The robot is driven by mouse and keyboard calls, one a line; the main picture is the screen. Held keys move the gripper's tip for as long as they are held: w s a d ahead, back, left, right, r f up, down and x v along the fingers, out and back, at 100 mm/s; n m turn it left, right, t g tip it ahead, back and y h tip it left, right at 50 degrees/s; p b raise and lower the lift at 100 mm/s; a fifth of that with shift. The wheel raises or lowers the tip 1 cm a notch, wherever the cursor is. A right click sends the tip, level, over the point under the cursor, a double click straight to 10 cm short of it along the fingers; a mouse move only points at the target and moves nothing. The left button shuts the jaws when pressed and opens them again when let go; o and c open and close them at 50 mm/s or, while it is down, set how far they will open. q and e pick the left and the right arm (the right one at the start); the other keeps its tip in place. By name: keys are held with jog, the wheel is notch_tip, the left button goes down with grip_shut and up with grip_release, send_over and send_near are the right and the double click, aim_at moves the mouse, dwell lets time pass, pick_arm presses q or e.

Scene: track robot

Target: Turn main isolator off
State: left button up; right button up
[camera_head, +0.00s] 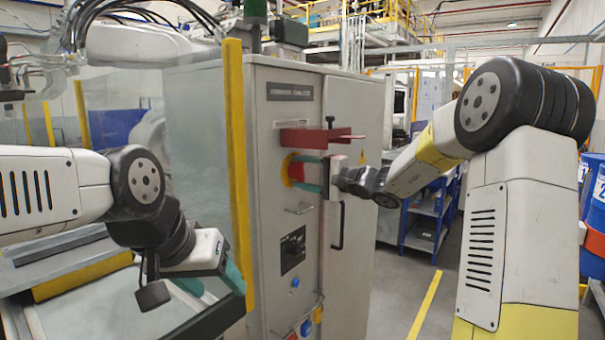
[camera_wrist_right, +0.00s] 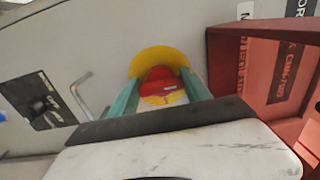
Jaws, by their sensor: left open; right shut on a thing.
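The main isolator is a red knob (camera_head: 296,172) on a yellow backing plate (camera_head: 286,168), on the front of a grey cabinet (camera_head: 272,215). In the right wrist view the red knob (camera_wrist_right: 160,76) sits between the teal fingers of my right gripper (camera_wrist_right: 160,88), with the yellow plate (camera_wrist_right: 158,57) behind it. My right gripper (camera_head: 305,173) reaches in from the right and is shut on the knob, whose sides are partly hidden by the fingers. My left gripper (camera_head: 216,282) is open and empty at lower left, away from the isolator.
A red bracket (camera_head: 309,139) juts out just above the isolator, close to my right gripper. Below are a handle (camera_head: 299,209), a black rotary switch (camera_head: 292,250) and a blue button (camera_head: 295,282). A yellow post (camera_head: 238,160) stands between my left arm and the cabinet.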

jog(key=o, duration=1)
jog(key=shift+v, duration=3.95)
